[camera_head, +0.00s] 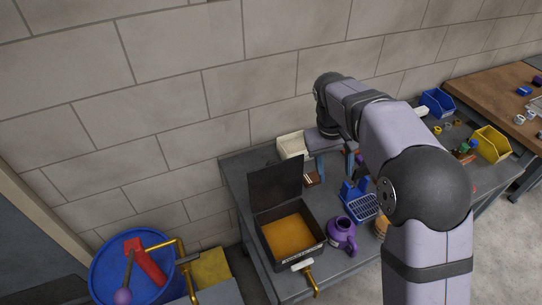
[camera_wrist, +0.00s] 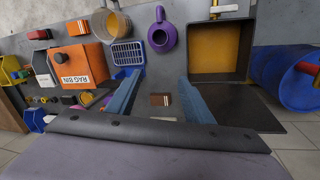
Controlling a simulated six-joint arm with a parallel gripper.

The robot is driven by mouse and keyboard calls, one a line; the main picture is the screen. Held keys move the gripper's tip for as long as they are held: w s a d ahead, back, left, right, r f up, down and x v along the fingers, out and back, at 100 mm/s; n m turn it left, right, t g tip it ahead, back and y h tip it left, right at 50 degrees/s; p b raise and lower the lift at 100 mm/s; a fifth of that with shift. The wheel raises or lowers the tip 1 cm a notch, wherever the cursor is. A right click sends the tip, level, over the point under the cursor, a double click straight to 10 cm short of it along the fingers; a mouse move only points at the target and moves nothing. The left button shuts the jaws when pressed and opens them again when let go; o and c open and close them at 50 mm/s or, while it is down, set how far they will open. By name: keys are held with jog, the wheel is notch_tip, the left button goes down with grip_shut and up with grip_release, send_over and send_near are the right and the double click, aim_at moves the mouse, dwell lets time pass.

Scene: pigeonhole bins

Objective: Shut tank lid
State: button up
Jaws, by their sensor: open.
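The tank (camera_head: 318,243) is a dark open box holding orange-yellow liquid, on the grey bench. Its dark flat lid (camera_head: 276,185) stands open, roughly upright at the tank's back edge. The wrist view also shows the tank (camera_wrist: 250,45) at upper right, with the lid (camera_wrist: 240,106) below it. My gripper (camera_head: 335,170) is open, its blue fingers pointing down to the right of the lid and apart from it. In the wrist view, my gripper (camera_wrist: 158,95) has nothing held between its fingers; part of the lid is hidden behind the right finger.
A purple jug (camera_head: 342,233) stands right of the tank, near a blue basket (camera_head: 364,207). A small brown block (camera_wrist: 160,100) lies below my fingers. A white bin (camera_head: 292,146) is behind. A white-handled brass valve (camera_head: 308,275) is in front; a blue drum (camera_head: 115,270) stands left.

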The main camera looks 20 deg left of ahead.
jog(key=w+a+r+n+t+p, duration=0.1)
jog(key=w+a+r+n+p, duration=0.15)
jog(key=a, duration=0.95)
send_over(271, 162)
jog(key=s+a, duration=0.2)
jog(key=shift+n+h, duration=0.3)
jog(key=shift+n, duration=0.15)
jog(key=shift+w+d+p+x, duration=0.15)
jog(key=shift+p+x, duration=0.4)
jog(key=shift+x, duration=1.2)
jog(key=shift+w+d+p+x, duration=0.15)
jog(key=shift+p+x, duration=0.4)
jog(key=shift+x, duration=1.2)
jog(key=shift+r, duration=0.1)
grip_shut()
